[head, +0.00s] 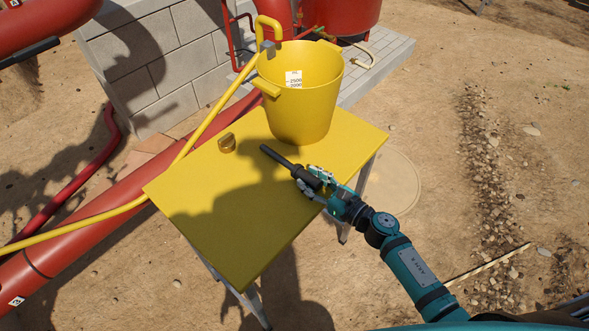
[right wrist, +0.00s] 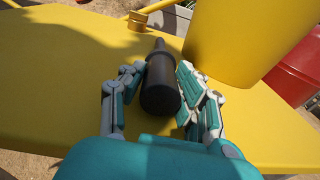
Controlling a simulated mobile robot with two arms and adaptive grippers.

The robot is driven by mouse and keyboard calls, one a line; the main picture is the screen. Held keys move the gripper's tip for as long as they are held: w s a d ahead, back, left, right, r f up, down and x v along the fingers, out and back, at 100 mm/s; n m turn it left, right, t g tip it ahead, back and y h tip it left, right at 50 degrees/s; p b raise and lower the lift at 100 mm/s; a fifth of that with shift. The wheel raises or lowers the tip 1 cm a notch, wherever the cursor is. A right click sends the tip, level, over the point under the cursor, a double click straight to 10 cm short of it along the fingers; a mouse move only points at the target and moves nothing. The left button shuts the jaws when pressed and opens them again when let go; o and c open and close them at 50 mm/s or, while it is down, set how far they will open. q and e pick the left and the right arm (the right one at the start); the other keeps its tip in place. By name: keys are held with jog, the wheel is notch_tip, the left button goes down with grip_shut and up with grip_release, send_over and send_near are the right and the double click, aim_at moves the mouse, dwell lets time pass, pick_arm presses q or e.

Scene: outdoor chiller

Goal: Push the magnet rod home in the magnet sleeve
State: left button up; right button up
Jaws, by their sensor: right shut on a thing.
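A dark rod-shaped piece (head: 276,158), thin at the far end and thicker at the near end, lies between the fingers of my right gripper (head: 312,184). In the right wrist view the thick black part (right wrist: 159,92) is between the fingers (right wrist: 160,80), and the thin end points away over the yellow table. I cannot tell which part is magnet rod and which is magnet sleeve, or how deep one sits in the other. My right gripper is shut on this piece, above or near the table's right side. My left gripper is not in view.
The yellow table (head: 225,225) bears a yellow bucket (head: 303,105) at the back, close to the rod, and a small brass fitting (head: 227,143) at the back left. A yellow pipe (head: 215,105) passes by the left. The table's front left is clear.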

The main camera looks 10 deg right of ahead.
grip_shut()
jog(key=shift+r, duration=0.1)
notch_tip(320, 180, up, 7)
jog(key=p, duration=0.5)
jog(key=shift+p, duration=0.4)
jog(key=shift+o, duration=2.3)
grip_release()
grip_shut()
